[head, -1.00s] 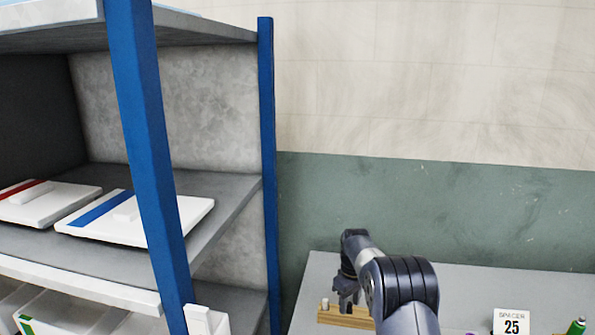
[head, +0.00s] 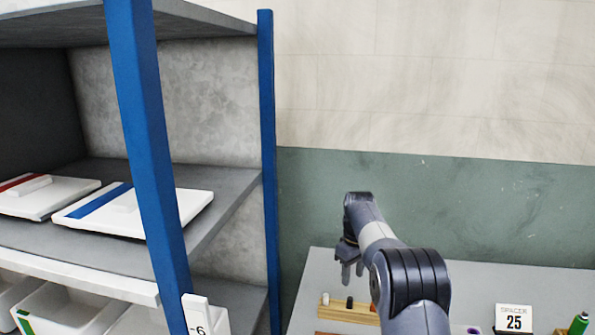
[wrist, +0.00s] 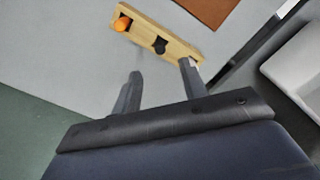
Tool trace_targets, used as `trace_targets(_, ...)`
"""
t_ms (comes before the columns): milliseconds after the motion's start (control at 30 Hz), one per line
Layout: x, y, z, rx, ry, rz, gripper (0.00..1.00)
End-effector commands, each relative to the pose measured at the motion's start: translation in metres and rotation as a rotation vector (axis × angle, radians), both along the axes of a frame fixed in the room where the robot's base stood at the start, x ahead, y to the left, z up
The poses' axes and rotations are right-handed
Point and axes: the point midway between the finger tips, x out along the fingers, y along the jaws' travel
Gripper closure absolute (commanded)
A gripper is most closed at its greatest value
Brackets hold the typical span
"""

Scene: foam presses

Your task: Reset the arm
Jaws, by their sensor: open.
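My gripper (head: 349,272) is open and empty, on my raised arm above the grey table. In the wrist view its two fingers (wrist: 161,70) are spread apart, with bare table between them. A wooden block (head: 335,312) stands on the table below the gripper. The block (wrist: 180,47) also shows in the wrist view, just beyond the fingertips, with an orange peg (wrist: 122,23), a dark peg or hole (wrist: 159,46) and a pale end piece partly behind one finger. The head view shows a white peg (head: 325,299) and a black peg (head: 349,302) on it.
A blue-posted rack (head: 268,160) stands left of the table, with white lidded panels (head: 180,208) on its shelf and bins (head: 65,312) below. A "SPACER 25" sign (head: 514,319) and a green tube (head: 578,324) stand on the table at right. Air above the table is clear.

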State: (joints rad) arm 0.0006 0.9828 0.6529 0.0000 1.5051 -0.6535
Motion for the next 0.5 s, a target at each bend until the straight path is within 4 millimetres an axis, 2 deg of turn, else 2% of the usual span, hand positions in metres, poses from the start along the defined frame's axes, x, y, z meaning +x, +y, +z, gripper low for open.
trace_targets(33,0.000,0.000,0.010,0.000,-0.004,0.000,0.59)
trace_targets(67,0.000,0.000,0.010,0.000,0.000,0.000,0.59)
trace_targets(100,-0.001,0.000,-0.003,0.000,0.008,0.000,0.59)
trace_targets(500,-0.001,0.000,-0.083,0.000,0.006,0.000,0.59)
